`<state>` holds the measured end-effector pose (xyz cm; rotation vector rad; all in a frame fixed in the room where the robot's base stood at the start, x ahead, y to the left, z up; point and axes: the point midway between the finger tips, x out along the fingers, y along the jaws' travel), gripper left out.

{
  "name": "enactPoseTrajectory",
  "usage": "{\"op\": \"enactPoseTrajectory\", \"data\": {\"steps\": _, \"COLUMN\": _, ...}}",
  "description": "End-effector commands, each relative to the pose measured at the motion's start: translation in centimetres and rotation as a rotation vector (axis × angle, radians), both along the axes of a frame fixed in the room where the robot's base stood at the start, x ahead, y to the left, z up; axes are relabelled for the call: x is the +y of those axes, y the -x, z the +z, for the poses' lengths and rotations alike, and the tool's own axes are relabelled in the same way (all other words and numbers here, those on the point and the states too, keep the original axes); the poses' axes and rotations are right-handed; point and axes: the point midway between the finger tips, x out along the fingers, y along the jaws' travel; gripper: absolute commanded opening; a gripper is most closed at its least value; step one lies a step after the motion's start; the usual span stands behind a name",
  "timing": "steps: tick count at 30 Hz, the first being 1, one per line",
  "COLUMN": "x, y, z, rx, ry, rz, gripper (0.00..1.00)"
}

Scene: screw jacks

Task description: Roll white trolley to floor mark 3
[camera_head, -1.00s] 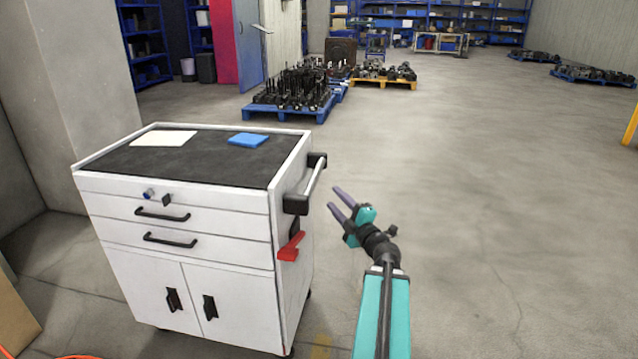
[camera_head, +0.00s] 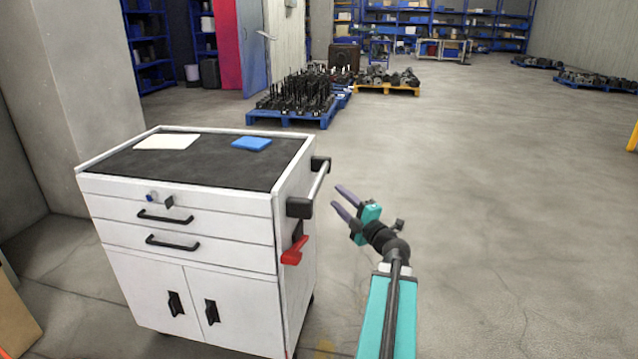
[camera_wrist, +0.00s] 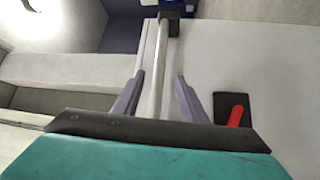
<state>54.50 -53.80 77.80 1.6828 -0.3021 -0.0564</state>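The white trolley (camera_head: 185,257) stands at the left in the head view, with drawers, two lower doors and a dark top. Its push handle (camera_head: 319,181) is a light bar between black brackets on its right side. A red lever (camera_head: 294,250) sits below the handle. My gripper (camera_head: 342,200) is open and empty, just right of the handle. In the wrist view the handle bar (camera_wrist: 159,75) runs between the two open fingers (camera_wrist: 155,95), and the red lever (camera_wrist: 236,116) shows at the right. Floor mark 3 cannot be made out.
A white sheet (camera_head: 167,142) and a blue pad (camera_head: 251,143) lie on the trolley top. A blue pallet (camera_head: 290,121) of screw jacks and a yellow pallet (camera_head: 388,90) stand behind. A wall pillar (camera_head: 70,100) is at the left.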

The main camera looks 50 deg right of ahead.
Motion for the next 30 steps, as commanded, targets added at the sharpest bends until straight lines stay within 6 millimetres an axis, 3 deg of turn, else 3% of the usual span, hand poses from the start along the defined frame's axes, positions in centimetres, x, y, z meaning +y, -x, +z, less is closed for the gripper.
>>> {"op": "enactPoseTrajectory", "data": {"steps": 18, "x": -1.9, "y": -7.2, "z": 0.9, "rx": 0.000, "ry": 0.001, "rz": 0.000, "gripper": 0.39}}
{"op": "enactPoseTrajectory", "data": {"steps": 30, "x": -2.7, "y": -10.7, "z": 1.5, "rx": -0.001, "ry": 0.000, "rz": -0.001, "gripper": 0.39}}
